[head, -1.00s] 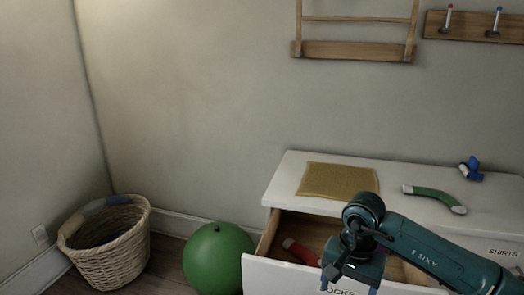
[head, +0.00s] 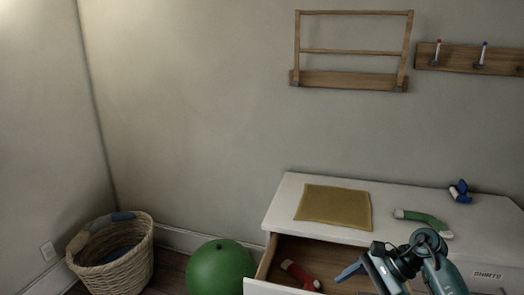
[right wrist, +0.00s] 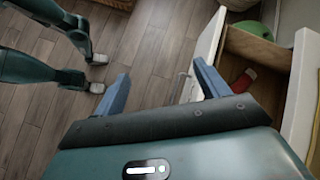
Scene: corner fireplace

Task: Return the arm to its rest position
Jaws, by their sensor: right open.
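My right arm comes in at the lower right of the head view, bent beside the dresser. Its gripper shows only partly at the bottom edge, with one blue finger (head: 350,272) over the open drawer area. My left gripper is not seen.
The white dresser (head: 285,205) bears a mustard cloth (head: 334,206), a green sock-like piece (head: 422,220) and a blue item (head: 460,192). A red piece (head: 299,274) lies in the drawer. A green ball (head: 221,268) and wicker basket (head: 115,268) stand left.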

